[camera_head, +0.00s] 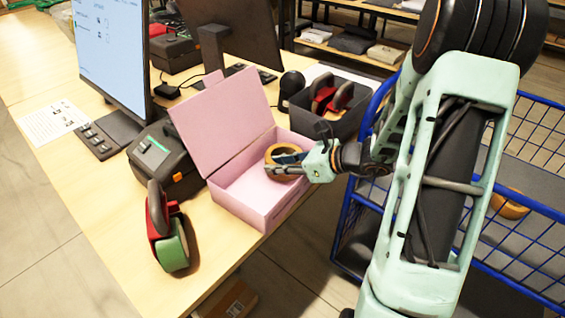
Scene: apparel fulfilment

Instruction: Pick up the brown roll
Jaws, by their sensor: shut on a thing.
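The brown roll (281,151) is a ring of tape at the right side of the open pink box (260,215), by its inner right wall. My gripper (285,163) reaches in from the right over the box's right edge. Its fingers are shut on the roll. I cannot tell whether the roll touches the box floor. The box lid (222,125) stands open at the back left.
A black label printer (166,160) stands left of the box, and a red tape dispenser with a green roll (165,230) in front of it. A dark bin (345,120) with red dispensers is behind. A blue wire cart (350,215) stands right; another brown roll (510,203) is in it. Monitors stand at the back left.

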